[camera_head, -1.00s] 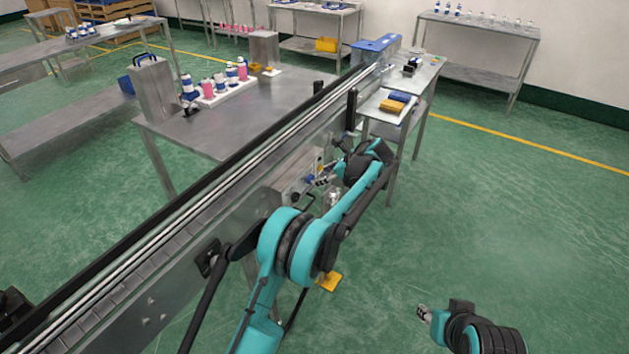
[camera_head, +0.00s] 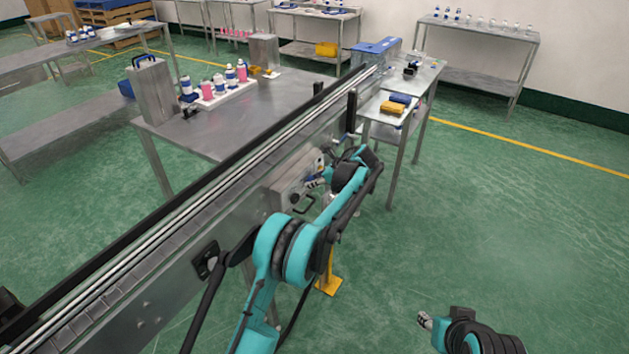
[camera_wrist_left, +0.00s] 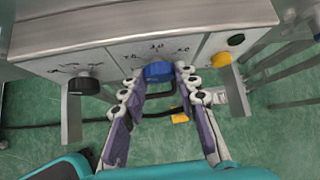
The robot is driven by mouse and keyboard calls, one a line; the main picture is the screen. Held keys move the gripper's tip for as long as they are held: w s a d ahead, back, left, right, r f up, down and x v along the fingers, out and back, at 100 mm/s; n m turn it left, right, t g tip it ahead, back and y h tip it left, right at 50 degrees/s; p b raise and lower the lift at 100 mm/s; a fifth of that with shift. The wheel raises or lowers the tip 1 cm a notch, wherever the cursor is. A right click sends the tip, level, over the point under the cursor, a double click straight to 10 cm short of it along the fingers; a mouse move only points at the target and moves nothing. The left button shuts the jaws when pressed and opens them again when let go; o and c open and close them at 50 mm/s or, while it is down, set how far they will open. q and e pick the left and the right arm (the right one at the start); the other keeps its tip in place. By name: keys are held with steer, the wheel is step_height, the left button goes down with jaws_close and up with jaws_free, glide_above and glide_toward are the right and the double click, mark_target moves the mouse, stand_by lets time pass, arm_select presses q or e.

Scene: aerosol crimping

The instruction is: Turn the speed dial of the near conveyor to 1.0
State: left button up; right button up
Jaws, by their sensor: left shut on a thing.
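The near conveyor (camera_head: 150,305) runs diagonally across the head view, with a grey control box (camera_head: 284,192) on its side. In the left wrist view the control box (camera_wrist_left: 150,25) carries a blue dial (camera_wrist_left: 158,71) under a printed number scale. The numbers and the pointer are too small to read surely. My left gripper (camera_wrist_left: 159,82) is shut on the blue dial, one finger on each side. In the head view my left gripper (camera_head: 316,183) is at the box front, partly hidden by its arm. My right gripper (camera_head: 424,319) hangs over the floor, away from the conveyor.
A black dial (camera_wrist_left: 84,85) sits left of the blue one. A black button (camera_wrist_left: 236,40) and a yellow button (camera_wrist_left: 221,60) sit to its right. A side table (camera_head: 386,118) with blue and yellow items stands beyond my left arm. The floor at right is clear.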

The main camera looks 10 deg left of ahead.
arm_select(q)
steer(key=n+t, duration=0.2)
steer(key=t, duration=0.1)
steer(key=n+t, duration=0.1)
steer(key=t, duration=0.2)
steer(key=s+n+t+h+b, duration=0.1)
steer(key=n+t, duration=0.1)
steer(key=t, duration=0.1)
steer(key=shift+a+f+n, duration=0.2)
steer(key=shift+f+n, duration=0.1)
steer(key=shift+f, duration=0.1)
stand_by(0.4)
stand_by(0.5)
steer(key=o, duration=1.2)
steer(key=shift+c, duration=0.2)
